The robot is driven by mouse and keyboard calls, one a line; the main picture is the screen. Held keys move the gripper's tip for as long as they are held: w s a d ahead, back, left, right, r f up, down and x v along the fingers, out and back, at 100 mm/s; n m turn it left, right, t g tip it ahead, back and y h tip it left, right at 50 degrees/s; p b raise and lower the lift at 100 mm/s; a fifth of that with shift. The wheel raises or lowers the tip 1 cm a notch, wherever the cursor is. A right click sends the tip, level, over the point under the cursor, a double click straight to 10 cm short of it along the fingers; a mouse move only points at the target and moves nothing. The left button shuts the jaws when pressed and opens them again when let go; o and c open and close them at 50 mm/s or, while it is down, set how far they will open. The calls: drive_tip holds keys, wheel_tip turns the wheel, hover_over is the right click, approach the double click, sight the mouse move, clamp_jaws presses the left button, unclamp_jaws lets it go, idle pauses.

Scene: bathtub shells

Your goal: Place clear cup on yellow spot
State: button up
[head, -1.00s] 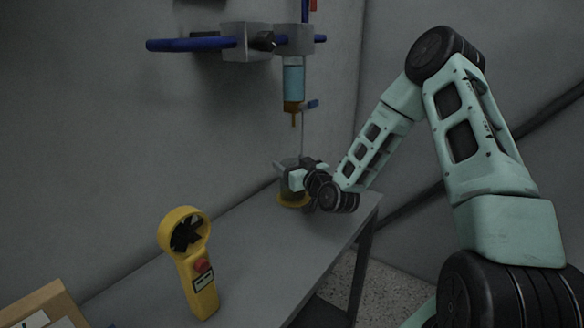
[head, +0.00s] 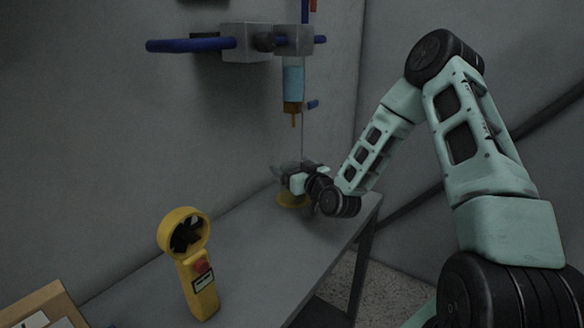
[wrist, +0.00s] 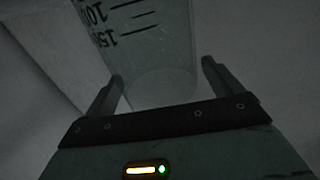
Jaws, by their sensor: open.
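The clear cup (wrist: 150,50) has dark volume marks and fills the middle of the wrist view, between my two finger tips. In the head view it is mostly hidden by my gripper. The yellow spot (head: 291,202) lies on the grey table near its far end, just below my gripper (head: 290,180). In the wrist view my gripper (wrist: 162,72) is open, with one finger on each side of the cup. A gap shows at the right finger; whether the left finger touches the cup cannot be told. Whether the cup rests on the spot is hidden.
A dispenser with blue liquid (head: 293,80) and an orange tip hangs above the spot, on a clamp with a blue rod (head: 185,45). A yellow handheld fan-like device (head: 196,275) stands on the table (head: 265,255). A cardboard box (head: 45,305) is at lower left.

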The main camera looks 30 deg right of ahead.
drive_tip(key=s+p, duration=0.1)
drive_tip(key=s, duration=1)
drive_tip(key=shift+s+a+p, duration=0.2)
drive_tip(key=shift+a+p, duration=0.05)
drive_tip(key=shift+p, duration=0.1)
